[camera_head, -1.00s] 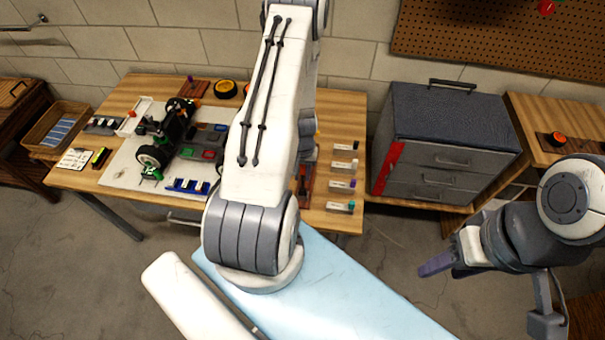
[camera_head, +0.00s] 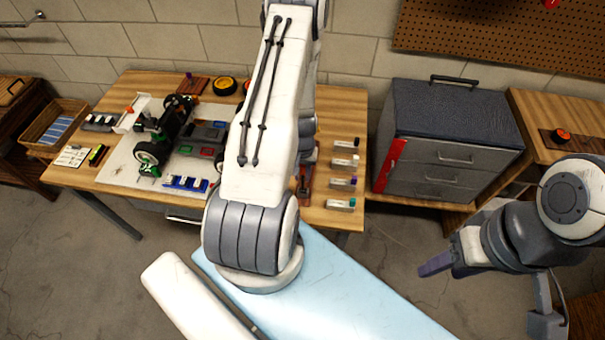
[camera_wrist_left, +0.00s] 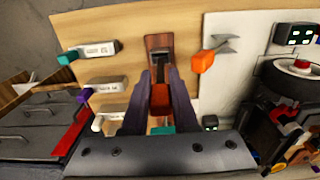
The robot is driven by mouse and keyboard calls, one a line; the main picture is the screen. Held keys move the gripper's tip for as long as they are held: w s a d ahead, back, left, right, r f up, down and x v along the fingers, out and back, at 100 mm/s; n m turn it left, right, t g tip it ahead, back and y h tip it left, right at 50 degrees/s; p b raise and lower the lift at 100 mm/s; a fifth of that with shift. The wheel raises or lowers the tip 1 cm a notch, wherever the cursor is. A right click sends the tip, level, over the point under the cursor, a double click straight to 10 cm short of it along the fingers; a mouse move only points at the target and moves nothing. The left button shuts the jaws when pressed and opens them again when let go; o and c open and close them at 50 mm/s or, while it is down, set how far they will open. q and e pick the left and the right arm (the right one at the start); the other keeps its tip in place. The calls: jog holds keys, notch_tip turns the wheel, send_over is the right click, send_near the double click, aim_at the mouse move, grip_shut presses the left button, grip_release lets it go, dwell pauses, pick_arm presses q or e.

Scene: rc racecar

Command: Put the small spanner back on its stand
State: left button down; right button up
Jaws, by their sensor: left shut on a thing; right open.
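A red and teal piece (camera_wrist_left: 162,127) shows between the finger bases. In the head view the left gripper is hidden behind its own arm, and part of a brown stand (camera_head: 305,186) shows beside it. My right gripper (camera_head: 437,265) is empty and away from the table, at the right.
Labelled blocks with coloured-handled tools (camera_head: 343,183) line the table's right edge. An orange piece with grey prongs (camera_wrist_left: 203,62) lies right of the stand in the wrist view. The racecar (camera_head: 160,135) stands on a pale mat. A grey drawer cabinet (camera_head: 450,140) stands right of the table.

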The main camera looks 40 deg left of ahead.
pick_arm(q)
jog(key=shift+f+b, duration=0.5)
jog(key=shift+f, duration=0.1)
jog(key=c, duration=0.6)
grip_release()
jog(key=shift+r, duration=0.1)
notch_tip(320, 180, up, 10)
jog(key=p, duration=1)
jog(key=shift+r, duration=0.2)
